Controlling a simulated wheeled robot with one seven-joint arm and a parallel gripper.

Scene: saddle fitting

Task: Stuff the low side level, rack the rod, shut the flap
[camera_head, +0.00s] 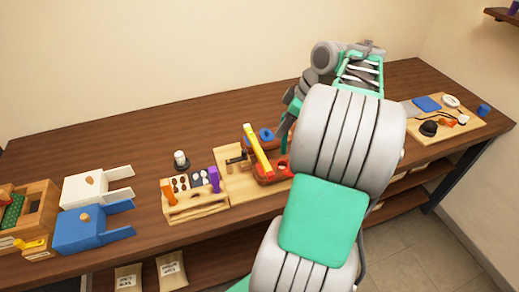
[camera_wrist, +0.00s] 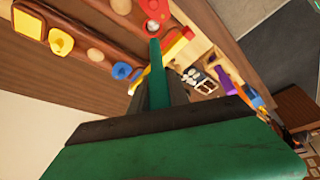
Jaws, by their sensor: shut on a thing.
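My gripper (camera_wrist: 160,104) is shut on a slim green rod (camera_wrist: 157,72), which points away from the wrist. In the head view the rod (camera_head: 286,121) slants down beside my arm, which hides most of the gripper. Its far end lies close to a red piece (camera_wrist: 152,8) in the wrist view; I cannot tell whether they touch. I cannot make out the flap.
A blue ring (camera_head: 266,134) is behind the red parts. White (camera_head: 85,190) and blue (camera_head: 80,232) pronged blocks and a wooden box (camera_head: 40,200) stand at the left. A board with small items (camera_head: 440,128) is at the right. The back of the table is clear.

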